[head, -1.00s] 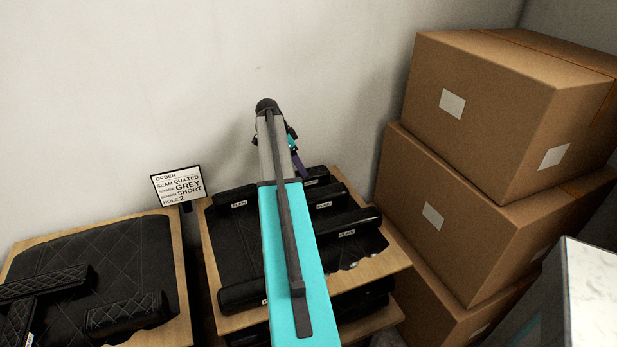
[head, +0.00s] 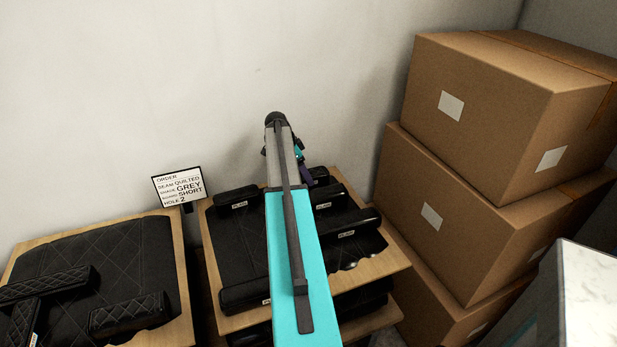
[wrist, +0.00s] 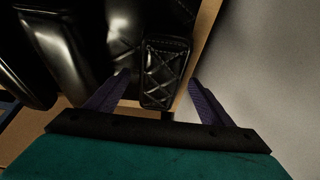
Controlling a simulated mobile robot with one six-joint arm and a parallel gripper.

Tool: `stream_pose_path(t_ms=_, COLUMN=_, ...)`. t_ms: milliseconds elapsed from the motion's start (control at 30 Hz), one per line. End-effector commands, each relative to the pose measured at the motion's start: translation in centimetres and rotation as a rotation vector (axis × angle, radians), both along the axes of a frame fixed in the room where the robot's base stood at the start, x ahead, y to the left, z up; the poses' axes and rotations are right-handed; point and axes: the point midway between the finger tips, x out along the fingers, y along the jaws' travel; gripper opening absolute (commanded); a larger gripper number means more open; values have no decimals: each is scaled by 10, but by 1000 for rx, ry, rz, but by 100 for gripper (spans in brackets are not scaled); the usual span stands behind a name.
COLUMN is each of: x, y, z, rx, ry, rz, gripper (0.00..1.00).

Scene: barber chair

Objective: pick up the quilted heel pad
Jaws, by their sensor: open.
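A small black pad with diamond quilting (wrist: 165,72) shows in the wrist view, upright in the picture near the middle. My gripper (wrist: 158,82) is open, with one purple finger on each side of this pad. The fingers appear apart from it, and nothing is held. In the head view my gripper (head: 304,176) is over the far edge of the right-hand board, mostly hidden behind my arm. A dark pad (head: 319,176) shows just beside it there; whether it is the quilted one cannot be told in that view.
The right-hand wooden board (head: 395,262) carries several black pads labelled plain. The left-hand board (head: 177,330) holds quilted pieces. An order card (head: 178,186) stands between them. Cardboard boxes (head: 455,190) are stacked at the right, and the wall is close behind.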

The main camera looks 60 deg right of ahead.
Motion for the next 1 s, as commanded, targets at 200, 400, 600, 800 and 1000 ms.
stream_pose_path(t_ms=200, x=-4, y=-5, z=-16, rx=1, ry=1, rz=0, gripper=75)
stream_pose_path(t_ms=400, x=-4, y=-6, z=-19, rx=-1, ry=-1, rz=0, gripper=75)
stream_pose_path(t_ms=600, x=-4, y=-6, z=-18, rx=-1, ry=-1, rz=0, gripper=75)
stream_pose_path(t_ms=800, x=-4, y=-6, z=-18, rx=0, ry=0, rz=1, gripper=75)
stream_pose_path(t_ms=1000, x=-4, y=-5, z=-18, rx=0, ry=0, rz=1, gripper=41)
